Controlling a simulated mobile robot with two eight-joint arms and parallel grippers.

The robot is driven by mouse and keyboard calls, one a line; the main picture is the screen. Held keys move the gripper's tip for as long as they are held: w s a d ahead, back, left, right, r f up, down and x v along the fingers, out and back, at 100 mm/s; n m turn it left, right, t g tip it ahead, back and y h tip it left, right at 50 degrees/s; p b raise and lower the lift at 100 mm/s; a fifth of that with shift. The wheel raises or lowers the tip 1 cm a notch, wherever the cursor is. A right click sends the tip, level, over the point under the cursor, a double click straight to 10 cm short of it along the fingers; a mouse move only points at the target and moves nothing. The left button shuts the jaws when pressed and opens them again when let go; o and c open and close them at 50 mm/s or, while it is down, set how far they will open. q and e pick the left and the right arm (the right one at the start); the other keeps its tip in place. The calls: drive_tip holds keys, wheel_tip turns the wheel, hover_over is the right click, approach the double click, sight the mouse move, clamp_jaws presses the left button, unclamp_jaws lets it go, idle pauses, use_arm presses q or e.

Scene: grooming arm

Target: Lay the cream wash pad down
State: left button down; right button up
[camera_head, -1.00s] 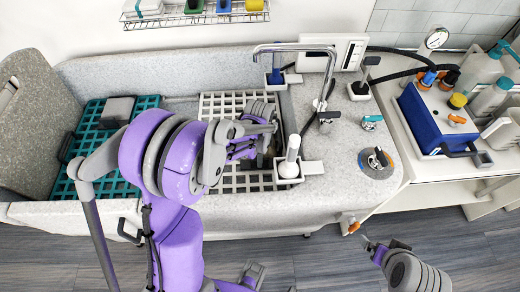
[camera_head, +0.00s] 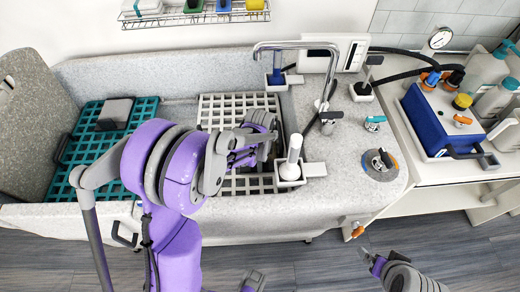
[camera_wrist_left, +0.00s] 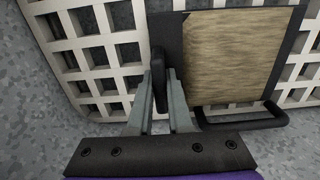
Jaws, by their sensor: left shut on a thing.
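The cream wash pad (camera_wrist_left: 230,52) is a square beige face in a dark frame. In the left wrist view it is in front of the white grid (camera_wrist_left: 100,45); whether it touches the grid I cannot tell. My left gripper (camera_wrist_left: 160,82) is shut on a black handle piece at the pad's left side. In the head view my left wrist (camera_head: 250,145) hangs over the white grid in the tub and hides most of the pad and the fingertips. My right gripper (camera_head: 370,258) is low at the front right, over the floor, and its jaw opening is unclear.
A teal grid (camera_head: 85,160) with a dark grey block (camera_head: 115,112) lies at the tub's left. A faucet (camera_head: 295,46) arches over the white grid. A white-handled tool (camera_head: 292,160) stands at its right edge. A blue box (camera_head: 440,120) sits on the right counter.

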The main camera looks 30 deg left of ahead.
use_arm(q)
drive_tip(key=shift+r, duration=0.2)
drive_tip(key=shift+r+p, duration=1.45)
drive_tip(key=shift+r, duration=1.15)
